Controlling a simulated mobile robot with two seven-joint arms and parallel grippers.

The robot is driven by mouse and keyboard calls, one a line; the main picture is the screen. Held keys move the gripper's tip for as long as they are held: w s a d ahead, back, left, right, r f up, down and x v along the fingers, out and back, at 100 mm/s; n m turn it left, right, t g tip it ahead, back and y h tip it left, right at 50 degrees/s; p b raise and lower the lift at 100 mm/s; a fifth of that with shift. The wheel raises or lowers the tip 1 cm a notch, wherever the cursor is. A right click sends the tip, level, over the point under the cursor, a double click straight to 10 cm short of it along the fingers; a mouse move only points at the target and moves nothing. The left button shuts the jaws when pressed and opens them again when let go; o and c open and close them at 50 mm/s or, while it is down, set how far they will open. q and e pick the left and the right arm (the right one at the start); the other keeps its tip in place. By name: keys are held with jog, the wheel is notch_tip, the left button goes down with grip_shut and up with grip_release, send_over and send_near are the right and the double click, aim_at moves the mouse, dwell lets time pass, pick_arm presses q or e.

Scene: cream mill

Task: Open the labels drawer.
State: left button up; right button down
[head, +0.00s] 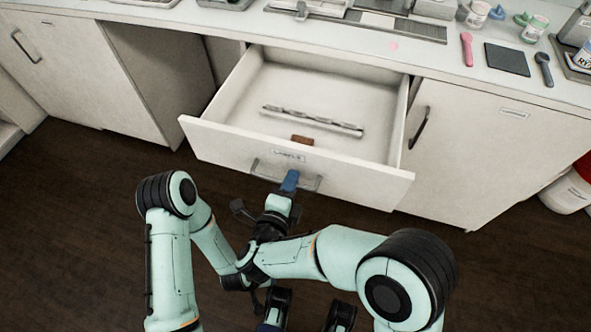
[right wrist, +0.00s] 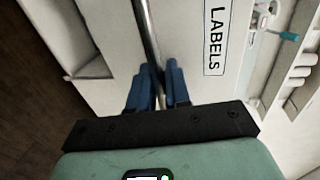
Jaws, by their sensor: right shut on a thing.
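The labels drawer (head: 225,142) is pulled well out of the white counter. Its front carries a "LABELS" plate (head: 288,155), also readable in the right wrist view (right wrist: 214,40). My right gripper (head: 289,180) is shut on the drawer's metal bar handle (head: 309,184). In the right wrist view its blue fingers (right wrist: 159,78) are on either side of the handle bar (right wrist: 146,32). Inside the drawer lie a long pale strip with a wavy top (head: 312,121) and a small brown block (head: 302,141). My left arm is bent low at left; its gripper cannot be made out clearly.
The countertop (head: 400,52) above holds a pink spoon (head: 467,48), a dark square pad (head: 507,59), a dark spoon (head: 544,69) and small tubs. A closed cabinet with a dark handle (head: 419,127) stands right of the drawer. Dark wooden floor (head: 90,200) is bare at left.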

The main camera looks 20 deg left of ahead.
jog(key=shift+f+v, duration=0.2)
jog(key=shift+v, duration=0.9)
jog(key=c, duration=1.2)
grip_release()
jog(key=shift+c, duration=0.2)
